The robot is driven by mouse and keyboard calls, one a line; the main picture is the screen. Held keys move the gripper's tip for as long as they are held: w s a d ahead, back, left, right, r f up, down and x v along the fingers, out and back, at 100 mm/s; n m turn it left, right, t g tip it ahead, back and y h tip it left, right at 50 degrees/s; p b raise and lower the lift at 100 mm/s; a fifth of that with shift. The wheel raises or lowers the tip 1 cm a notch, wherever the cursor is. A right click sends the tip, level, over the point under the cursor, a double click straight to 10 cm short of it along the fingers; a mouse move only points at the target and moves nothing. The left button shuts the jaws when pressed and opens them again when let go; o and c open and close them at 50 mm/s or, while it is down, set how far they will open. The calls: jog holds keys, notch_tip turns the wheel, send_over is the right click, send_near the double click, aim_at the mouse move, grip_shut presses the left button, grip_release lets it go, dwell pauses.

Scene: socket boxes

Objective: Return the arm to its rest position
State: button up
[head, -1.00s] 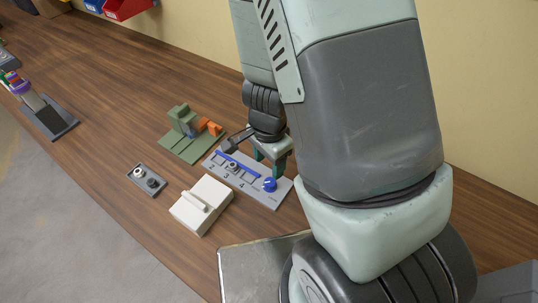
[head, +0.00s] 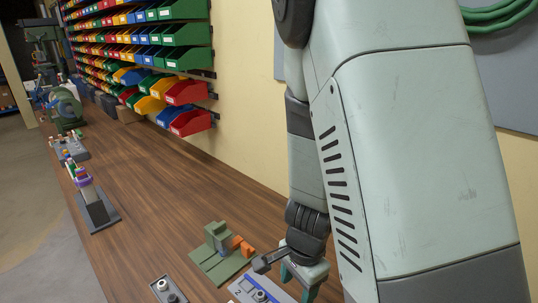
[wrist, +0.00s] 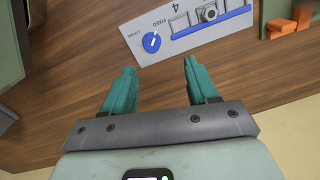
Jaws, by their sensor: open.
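My gripper (head: 298,284) is at the bottom of the head view, near the grey numbered panel (head: 250,290), which is cut off by the lower edge. In the wrist view my gripper (wrist: 159,68) has its two teal fingers apart with nothing between them. The panel (wrist: 224,40) lies beyond the fingertips there, with a blue knob (wrist: 152,42), a blue bar and a round grey socket. The fingers look clear of the panel in that view. My arm fills the right of the head view.
A green block fixture (head: 218,238) with an orange part (head: 240,245) stands left of my gripper. A small grey plate (head: 166,288) with round fittings lies nearer the front. Coloured bins (head: 185,92) line the wall. The middle of the wooden bench (head: 165,190) is clear.

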notch_tip(320, 180, up, 18)
jog(key=s+n+t+y, duration=0.2)
jog(key=n+t, duration=0.1)
jog(key=n, duration=0.4)
jog(key=s+d+r+n+t+h, duration=0.2)
jog(key=s+d+r+n, duration=0.2)
jog(key=s+r, duration=0.5)
notch_tip(320, 180, up, 2)
jog(key=shift+r+n+h, duration=0.15)
jog(key=shift+n+h, duration=0.15)
jog(key=shift+n, duration=0.1)
